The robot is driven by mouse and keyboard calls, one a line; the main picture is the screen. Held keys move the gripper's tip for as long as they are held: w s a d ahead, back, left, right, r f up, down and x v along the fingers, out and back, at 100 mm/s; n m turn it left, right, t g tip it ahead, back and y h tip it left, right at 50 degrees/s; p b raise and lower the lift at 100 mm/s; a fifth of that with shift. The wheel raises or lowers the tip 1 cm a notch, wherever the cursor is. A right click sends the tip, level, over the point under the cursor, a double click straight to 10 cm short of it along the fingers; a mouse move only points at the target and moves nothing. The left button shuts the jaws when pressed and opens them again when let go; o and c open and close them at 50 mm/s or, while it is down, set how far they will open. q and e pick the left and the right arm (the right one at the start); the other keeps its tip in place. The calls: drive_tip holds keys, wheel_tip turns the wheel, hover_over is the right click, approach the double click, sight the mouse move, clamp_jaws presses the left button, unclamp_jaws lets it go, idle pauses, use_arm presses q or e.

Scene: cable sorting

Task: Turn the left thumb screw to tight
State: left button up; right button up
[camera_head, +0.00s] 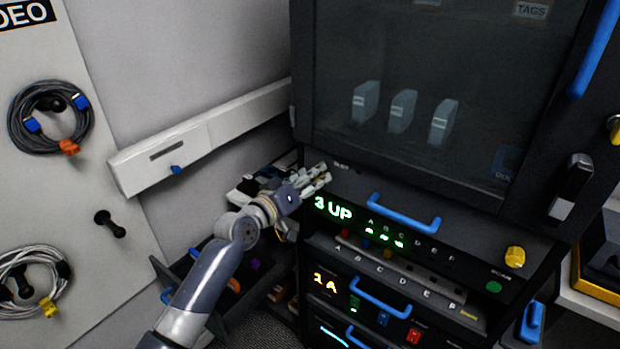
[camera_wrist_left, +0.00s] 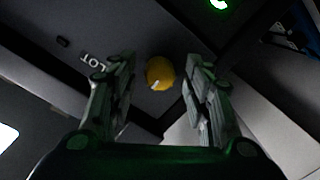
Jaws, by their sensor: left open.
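The left thumb screw (camera_wrist_left: 160,73) is a round yellow knob with a small white mark, on a dark panel in the left wrist view. The mark points to the lower left there. In the head view the screw is hidden behind my left gripper (camera_head: 317,179), at the upper left corner of the "3 UP" panel (camera_head: 350,192). My left gripper (camera_wrist_left: 160,82) is open, its fingers on either side of the screw with a gap at each side. A second yellow thumb screw (camera_head: 515,257) sits at the panel's right end. My right gripper is not in view.
Blue handles (camera_head: 404,214) stick out from the panel and the units below. A dark glass-fronted cabinet (camera_head: 400,165) rises above. A white rail (camera_head: 200,137) runs along the wall at left. Coiled cables (camera_head: 50,118) hang on the far left board.

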use_arm(q)
drive_tip(key=v, duration=1.2)
idle(0.3)
